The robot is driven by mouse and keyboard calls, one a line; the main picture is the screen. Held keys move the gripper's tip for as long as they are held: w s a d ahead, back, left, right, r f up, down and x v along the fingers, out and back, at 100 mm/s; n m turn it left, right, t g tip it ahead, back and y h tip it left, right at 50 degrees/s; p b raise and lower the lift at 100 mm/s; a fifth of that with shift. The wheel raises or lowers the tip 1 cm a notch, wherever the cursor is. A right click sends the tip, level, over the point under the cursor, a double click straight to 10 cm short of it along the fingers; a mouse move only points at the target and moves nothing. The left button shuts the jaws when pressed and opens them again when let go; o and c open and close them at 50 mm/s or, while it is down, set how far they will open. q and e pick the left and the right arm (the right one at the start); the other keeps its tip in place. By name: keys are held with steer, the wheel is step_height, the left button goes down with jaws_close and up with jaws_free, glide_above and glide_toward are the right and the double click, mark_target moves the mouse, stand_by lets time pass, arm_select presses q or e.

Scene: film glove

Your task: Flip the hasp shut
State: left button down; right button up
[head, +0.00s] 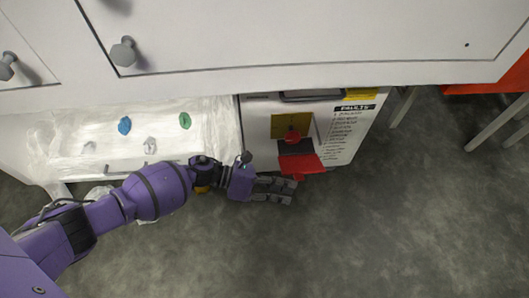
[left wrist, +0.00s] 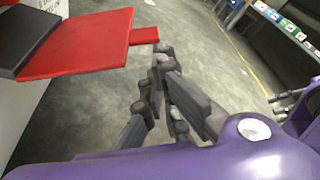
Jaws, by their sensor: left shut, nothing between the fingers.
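The hasp shows in the head view as a red flap (head: 301,163) with a dark grey part at its upper edge. It sticks out from the front of a white box below a yellow plate with a red knob (head: 292,136). In the left wrist view the red flap (left wrist: 85,42) is large at the upper left, with a small red tab (left wrist: 145,34) at its right end. My left gripper (head: 286,190) is shut and empty just below the flap in the head view. Its fingers (left wrist: 160,75) are close to the tab; I cannot tell whether they touch it. My right gripper is not in view.
The white box (head: 257,140) carries a printed list headed "FAULTS" and has a dark handle on top. A plastic-covered panel (head: 160,140) with coloured knobs stands to its left. A white cabinet edge (head: 300,45) runs above.

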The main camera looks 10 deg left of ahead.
mark_target(285, 173)
arm_select(q)
steer(key=w+r+n, duration=0.1)
steer(key=r, duration=0.1)
steer(key=w+r+n+g+h+b, duration=0.1)
steer(key=w+r, duration=0.1)
steer(key=w+r+n, duration=0.1)
steer(key=n, duration=0.1)
steer(key=shift+w+a+r, duration=0.2)
steer(key=shift+a+r, duration=0.15)
steer(key=shift+r, duration=0.05)
steer(key=shift+w+a+r+n+g+h+b, duration=0.15)
steer(key=shift+w+r+n+g+h+b, duration=0.15)
steer(key=shift+w+r+n+h+b, duration=0.2)
steer(key=shift+w+a+r, duration=0.15)
steer(key=shift+w+r, duration=0.25)
steer(key=shift+w, duration=0.15)
steer(key=shift+w+a+r, duration=0.1)
steer(key=shift+w+r, duration=0.05)
steer(key=shift+w, duration=0.05)
